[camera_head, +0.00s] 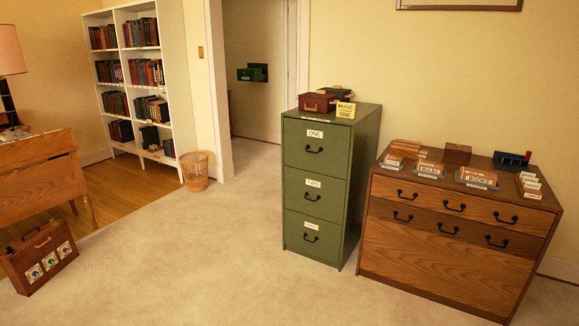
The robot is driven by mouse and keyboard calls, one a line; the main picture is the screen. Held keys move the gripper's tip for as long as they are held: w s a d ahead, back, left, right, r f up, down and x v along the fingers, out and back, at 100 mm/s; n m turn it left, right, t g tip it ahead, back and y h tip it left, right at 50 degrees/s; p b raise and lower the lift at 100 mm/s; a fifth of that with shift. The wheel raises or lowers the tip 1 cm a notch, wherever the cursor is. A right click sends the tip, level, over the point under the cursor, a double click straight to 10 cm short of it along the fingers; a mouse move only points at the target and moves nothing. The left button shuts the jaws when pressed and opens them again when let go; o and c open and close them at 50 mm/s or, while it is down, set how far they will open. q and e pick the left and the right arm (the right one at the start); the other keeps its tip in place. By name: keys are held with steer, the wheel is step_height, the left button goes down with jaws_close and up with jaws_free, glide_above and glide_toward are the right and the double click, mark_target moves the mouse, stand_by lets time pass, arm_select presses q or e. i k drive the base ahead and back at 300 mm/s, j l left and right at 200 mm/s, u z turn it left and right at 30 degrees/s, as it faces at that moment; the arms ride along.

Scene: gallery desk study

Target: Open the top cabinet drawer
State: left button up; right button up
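A green filing cabinet (353,190) stands against the wall at the centre right. Its top drawer (315,158) is shut and bears a label reading "ONE" and a dark curved handle (314,149). The middle drawer (301,199), labelled "TWO", and the bottom drawer (323,246) are shut too. Neither of my grippers shows in the head view.
A wicker basket (194,170), a bookcase (176,75), a desk (40,172) and a brown case (40,256) are further left. Carpet before the cabinet is clear.

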mark_target(320, 147)
steer(key=i, duration=1.95)
